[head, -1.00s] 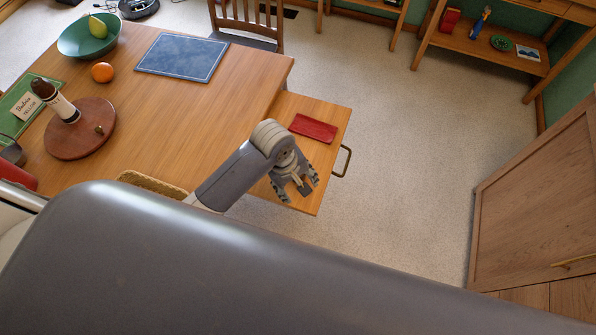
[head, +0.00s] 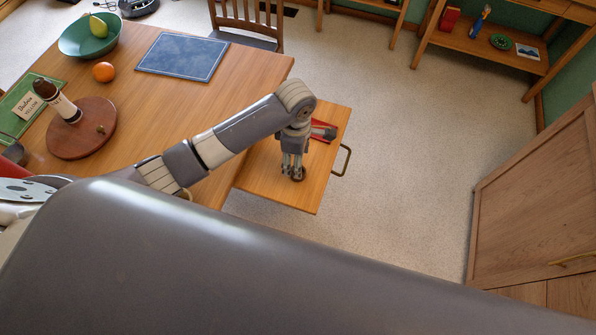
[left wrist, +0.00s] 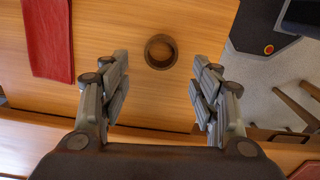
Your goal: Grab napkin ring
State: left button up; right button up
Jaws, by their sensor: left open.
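The napkin ring (left wrist: 161,52) is a small dark brown ring lying on the pulled-out wooden drawer or leaf (head: 270,185). In the left wrist view it sits just ahead of the fingertips, about midway between them. My left gripper (left wrist: 160,88) is open and empty, with one finger to each side of the ring's line. In the head view the left gripper (head: 294,170) points down over the surface, and the ring (head: 299,175) shows partly at its fingertips. My right gripper is in neither view.
A red cloth or folder (left wrist: 48,40) lies on the same surface beside the ring; my arm partly covers it in the head view. The main table (head: 150,110) bears a blue mat (head: 183,57), an orange (head: 103,72), a green bowl (head: 72,48) and a round brown board (head: 85,143).

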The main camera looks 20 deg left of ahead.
pick_arm(q)
jog(key=shift+a+f+p, duration=0.2)
jog(key=shift+f+p, duration=0.1)
jog(key=shift+f, duration=2.55)
jog(key=c, duration=0.9)
